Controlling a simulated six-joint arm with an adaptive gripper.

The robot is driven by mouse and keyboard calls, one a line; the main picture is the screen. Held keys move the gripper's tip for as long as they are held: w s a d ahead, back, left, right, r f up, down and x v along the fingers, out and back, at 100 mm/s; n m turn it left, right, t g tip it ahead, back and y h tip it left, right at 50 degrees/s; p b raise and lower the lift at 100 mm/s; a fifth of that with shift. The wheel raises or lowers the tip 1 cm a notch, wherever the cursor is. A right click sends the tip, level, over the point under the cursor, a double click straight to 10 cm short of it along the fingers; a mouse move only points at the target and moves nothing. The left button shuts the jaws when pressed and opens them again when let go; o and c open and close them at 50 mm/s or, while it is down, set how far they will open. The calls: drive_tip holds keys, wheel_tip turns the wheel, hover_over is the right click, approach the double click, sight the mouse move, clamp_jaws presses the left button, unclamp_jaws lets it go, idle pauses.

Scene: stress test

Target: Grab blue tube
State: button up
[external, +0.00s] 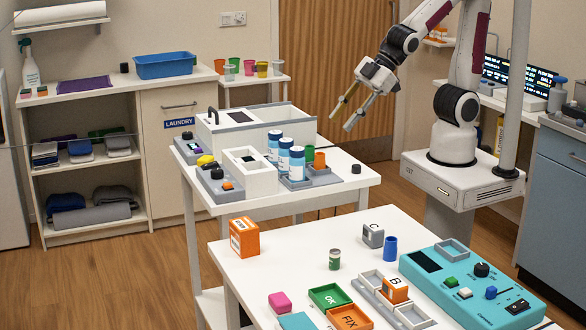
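A plain blue tube (390,249) stands upright on the white front table, between a grey block marked C and the teal device. Several blue bottles with white labels (285,159) stand in a grey rack on the white table behind. My gripper (346,116) is in the air above and beyond the right end of that rear table. Its two fingers point down-left and are spread apart, with nothing between them. It is well away from the blue tube and touches nothing that I can see.
Near the tube are the grey C block (373,236), a small green jar (334,259), the teal device (462,285) and an orange B block (395,290). An orange box (244,238) stands at the table's left. Green (330,296) and orange trays (349,318) lie in front.

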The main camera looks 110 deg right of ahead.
drive_tip(key=w+a+f+n+y, duration=0.2)
drive_tip(key=w+a+f+n, duration=0.1)
drive_tip(key=w+a+f, duration=0.25)
drive_tip(key=n+g+y, duration=0.1)
drive_tip(key=n+y, duration=0.5)
drive_tip(key=y, duration=0.4)
approach(391, 237)
drive_tip(key=w+a, duration=0.1)
drive_tip(key=w+a+f, duration=0.1)
drive_tip(key=w, duration=0.1)
drive_tip(key=shift+w+f, duration=0.15)
drive_tip(key=shift+f, duration=0.05)
drive_tip(key=shift+s+a+f+g, duration=0.1)
drive_tip(key=shift+s+a+g, duration=0.2)
drive_tip(key=shift+s+a, duration=0.25)
drive_tip(key=shift+a, duration=0.1)
drive_tip(key=shift+x, duration=1.15)
drive_tip(key=shift+w+a, duration=0.1)
drive_tip(key=shift+x, duration=2.35)
